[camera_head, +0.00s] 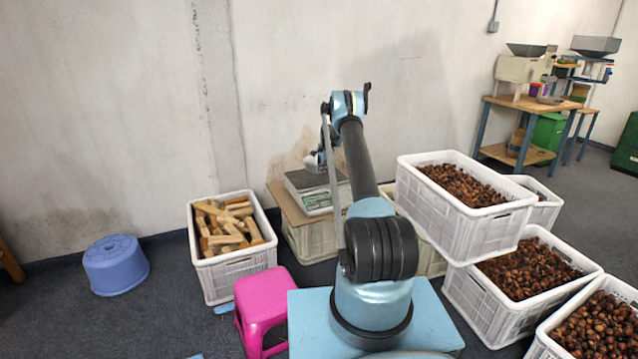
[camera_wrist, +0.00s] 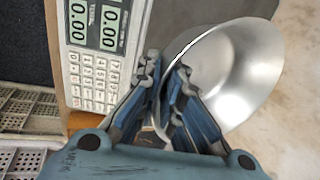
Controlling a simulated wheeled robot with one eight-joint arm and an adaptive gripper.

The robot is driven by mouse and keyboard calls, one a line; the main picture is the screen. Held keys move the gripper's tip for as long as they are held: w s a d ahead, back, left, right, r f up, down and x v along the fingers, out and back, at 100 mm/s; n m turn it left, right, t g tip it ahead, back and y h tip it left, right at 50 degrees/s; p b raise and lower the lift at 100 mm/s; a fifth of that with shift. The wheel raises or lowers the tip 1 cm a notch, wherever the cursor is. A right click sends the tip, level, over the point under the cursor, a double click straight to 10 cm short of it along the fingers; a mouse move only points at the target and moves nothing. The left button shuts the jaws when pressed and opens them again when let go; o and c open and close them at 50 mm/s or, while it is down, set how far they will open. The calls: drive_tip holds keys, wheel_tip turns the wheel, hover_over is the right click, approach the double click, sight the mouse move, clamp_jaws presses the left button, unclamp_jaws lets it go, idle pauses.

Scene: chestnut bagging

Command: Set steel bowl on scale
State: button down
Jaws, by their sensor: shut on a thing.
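The steel bowl (camera_wrist: 245,70) shows in the wrist view, tilted, with its rim between the fingers of my gripper (camera_wrist: 166,78). The scale (camera_wrist: 95,70) is to the left of the bowl in that view, its displays (camera_wrist: 95,22) reading zeros above a white keypad. In the head view the scale (camera_head: 312,198) sits low near the wall, and my gripper (camera_head: 316,160) is above it. Whether the bowl touches the scale cannot be told.
The scale stands on a wooden board (camera_head: 284,204) over a crate. A crate of wood pieces (camera_head: 228,262) stands to the left, with a pink stool (camera_head: 262,297) in front and a blue tub (camera_head: 115,265) further left. Stacked chestnut crates (camera_head: 462,228) stand to the right. The wall is close behind.

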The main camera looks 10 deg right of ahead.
wheel_tip(320, 180, down, 7)
drive_tip(key=shift+f, duration=0.1)
idle(0.3)
drive_tip(key=c, duration=1.8)
unclamp_jaws()
